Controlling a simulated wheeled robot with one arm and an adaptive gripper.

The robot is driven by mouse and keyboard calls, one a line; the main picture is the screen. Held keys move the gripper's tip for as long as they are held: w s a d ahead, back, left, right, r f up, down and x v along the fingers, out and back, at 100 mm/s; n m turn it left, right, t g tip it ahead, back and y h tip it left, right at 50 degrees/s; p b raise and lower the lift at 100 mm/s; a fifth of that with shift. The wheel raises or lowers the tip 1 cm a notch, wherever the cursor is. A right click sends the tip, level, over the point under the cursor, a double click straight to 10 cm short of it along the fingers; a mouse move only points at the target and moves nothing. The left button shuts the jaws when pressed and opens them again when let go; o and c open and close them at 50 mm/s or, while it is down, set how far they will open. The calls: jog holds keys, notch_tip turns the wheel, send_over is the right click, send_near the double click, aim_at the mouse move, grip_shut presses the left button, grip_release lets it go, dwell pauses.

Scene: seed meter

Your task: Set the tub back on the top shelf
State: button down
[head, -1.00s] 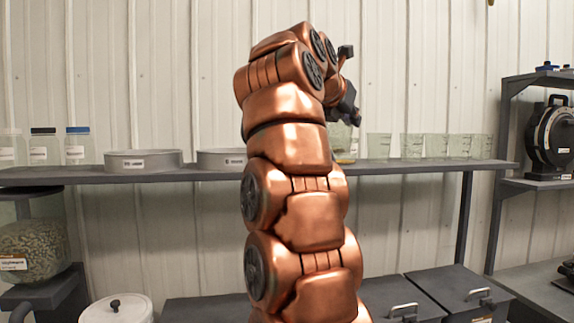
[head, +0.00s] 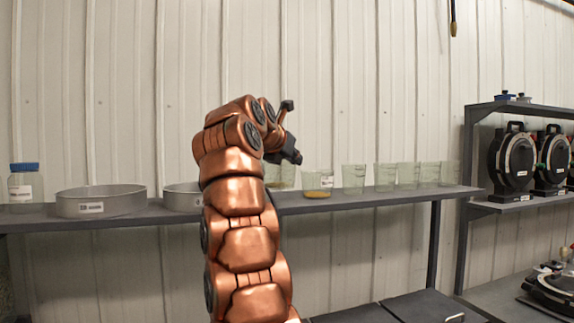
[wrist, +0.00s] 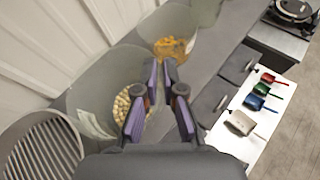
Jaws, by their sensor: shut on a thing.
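The tub with pale seeds (wrist: 122,103) is clear, carries a white label and stands left of my fingers in the wrist view. My gripper (wrist: 163,72) is shut on its clear wall. In the head view my gripper (head: 291,156) is at the top shelf, and the held tub (head: 281,180) shows partly behind it. The top shelf (head: 385,197) is a long dark grey board. I cannot tell whether the tub's base touches it. A clear tub with orange contents (head: 317,184) stands just right of the held one; it also shows in the wrist view (wrist: 172,47).
Several empty clear tubs (head: 384,178) stand further right on the shelf. Metal sieves (head: 100,201) and a blue-lidded jar (head: 25,184) stand to the left. A rack with black round devices (head: 512,160) is at the right. Coloured scoops (wrist: 256,103) lie below on a white surface.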

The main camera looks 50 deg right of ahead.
jog(key=shift+w+d+f+p, duration=0.1)
jog(key=shift+w+d+p, duration=0.4)
jog(key=shift+w, duration=0.3)
jog(key=shift+w+d+f+p, duration=0.1)
jog(key=shift+w+d+p, duration=0.4)
jog(key=shift+w, duration=0.35)
jog(key=shift+w+d+f+p, duration=0.1)
jog(key=shift+w+d+p, duration=0.4)
jog(key=shift+w, duration=0.3)
jog(key=shift+s+r, duration=0.1)
jog(key=shift+s, duration=0.1)
jog(key=shift+s, duration=0.15)
jog(key=shift+w+f, duration=0.35)
jog(key=shift+f, duration=0.55)
jog(key=shift+d+f, duration=0.1)
jog(key=shift+f, duration=0.8)
jog(key=shift+f+b, duration=0.25)
jog(key=shift+b, duration=0.05)
jog(key=c, duration=1.3)
grip_release()
